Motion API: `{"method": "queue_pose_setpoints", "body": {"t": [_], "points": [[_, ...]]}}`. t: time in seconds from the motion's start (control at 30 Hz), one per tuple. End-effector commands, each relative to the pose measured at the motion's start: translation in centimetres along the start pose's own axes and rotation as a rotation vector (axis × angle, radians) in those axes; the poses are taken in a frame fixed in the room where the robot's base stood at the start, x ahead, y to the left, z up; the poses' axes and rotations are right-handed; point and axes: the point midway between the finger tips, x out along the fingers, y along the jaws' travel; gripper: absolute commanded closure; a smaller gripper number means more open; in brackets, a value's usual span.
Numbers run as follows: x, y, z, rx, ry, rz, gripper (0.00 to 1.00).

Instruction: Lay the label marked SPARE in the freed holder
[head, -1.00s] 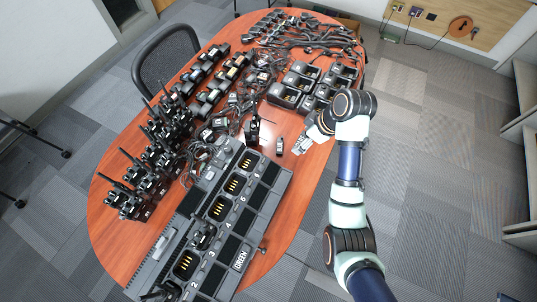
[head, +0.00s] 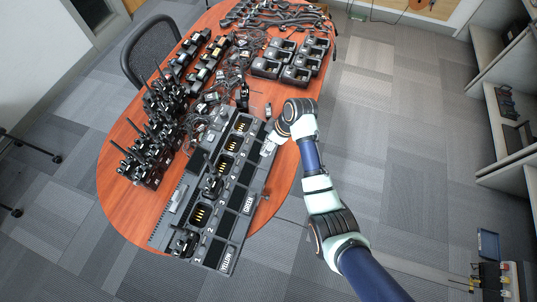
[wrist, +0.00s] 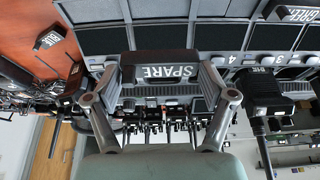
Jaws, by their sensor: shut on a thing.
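My gripper (wrist: 163,78) is shut on the dark label marked SPARE (wrist: 160,70), with a finger at each end. In the head view, my gripper (head: 268,147) is over the upper right edge of the charger bank (head: 177,212). The GREEN label (head: 248,205) sits on the bank's right side, with another label (head: 227,261) below it.
Radios stand in the bank's lower bays, and more radios (head: 150,145) crowd the table's left side. One radio (wrist: 263,90) stands close right of my gripper in the wrist view. Single chargers (head: 290,60) and cables fill the far end. Bare tabletop (head: 285,180) lies right of the bank.

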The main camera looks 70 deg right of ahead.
Motion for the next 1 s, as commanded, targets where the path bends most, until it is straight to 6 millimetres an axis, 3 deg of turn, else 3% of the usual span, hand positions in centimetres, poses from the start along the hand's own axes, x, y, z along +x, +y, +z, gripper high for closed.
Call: {"method": "queue_pose_setpoints", "body": {"t": [0.03, 0.1, 0.43, 0.63, 1.0], "points": [[1.6, -0.1, 0.7, 0.001, -0.002, -0.003, 0.41], [3.0, -0.1, 1.3, 0.001, -0.002, -0.003, 0.41], [5.0, 0.0, 2.1, 0.000, -0.001, -0.001, 0.41], [8.2, -0.1, 3.4, 0.001, -0.001, -0.002, 0.41], [8.7, 0.0, 3.6, -0.001, 0.000, 0.001, 0.41]]}}
